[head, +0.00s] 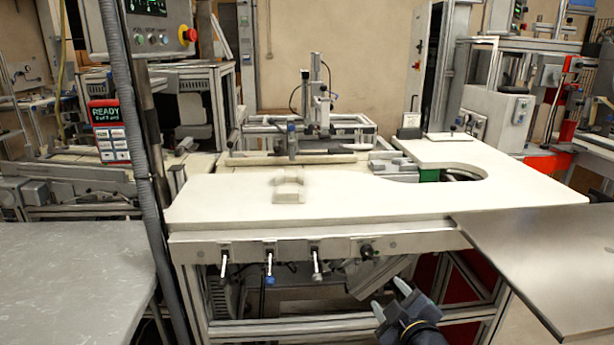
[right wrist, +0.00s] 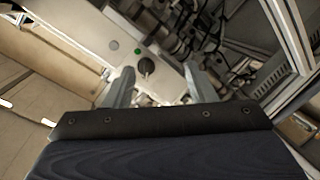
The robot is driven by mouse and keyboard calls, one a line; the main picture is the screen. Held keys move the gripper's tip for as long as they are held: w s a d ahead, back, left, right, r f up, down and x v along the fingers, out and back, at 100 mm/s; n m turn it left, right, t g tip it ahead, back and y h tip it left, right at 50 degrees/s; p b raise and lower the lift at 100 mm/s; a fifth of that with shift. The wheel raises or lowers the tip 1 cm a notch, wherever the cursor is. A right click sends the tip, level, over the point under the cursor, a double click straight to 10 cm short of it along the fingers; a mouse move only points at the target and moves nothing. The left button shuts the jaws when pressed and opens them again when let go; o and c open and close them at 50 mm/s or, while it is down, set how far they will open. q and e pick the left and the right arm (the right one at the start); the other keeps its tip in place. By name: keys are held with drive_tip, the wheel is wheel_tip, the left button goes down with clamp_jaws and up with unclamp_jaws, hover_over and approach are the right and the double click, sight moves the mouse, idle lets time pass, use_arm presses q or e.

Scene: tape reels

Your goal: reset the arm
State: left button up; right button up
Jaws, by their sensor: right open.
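My right gripper (head: 391,302) is low at the bottom of the head view, below the front edge of the white worktable (head: 330,205). It is empty, and its two fingers stand apart. In the right wrist view the open fingers of the right gripper (right wrist: 158,92) point at a pale panel with a dark knob (right wrist: 146,66) and a green button. I cannot tell how far the fingers are from that panel. My left gripper is not in view. No tape reel can be made out in either view.
A grey metal table (head: 75,275) is at the left and a steel plate (head: 550,255) at the right. Several small levers and a black knob (head: 367,250) line the worktable's front. A control box (head: 150,35) hangs upper left. The white tabletop is mostly clear.

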drive_tip(key=s+d+f+m+g+y, duration=0.15)
drive_tip(key=s+m+g, duration=0.4)
drive_tip(key=s, duration=0.75)
drive_tip(key=s+d+f+m+g+y, duration=0.15)
drive_tip(key=s+m+g, duration=0.4)
drive_tip(key=s, duration=0.75)
wheel_tip(320, 180, up, 16)
drive_tip(key=a+m+t+p, duration=0.1)
drive_tip(key=p, duration=1.5)
drive_tip(key=shift+w+h, duration=0.2)
drive_tip(key=shift+h, duration=0.1)
drive_tip(key=shift+f, duration=0.1)
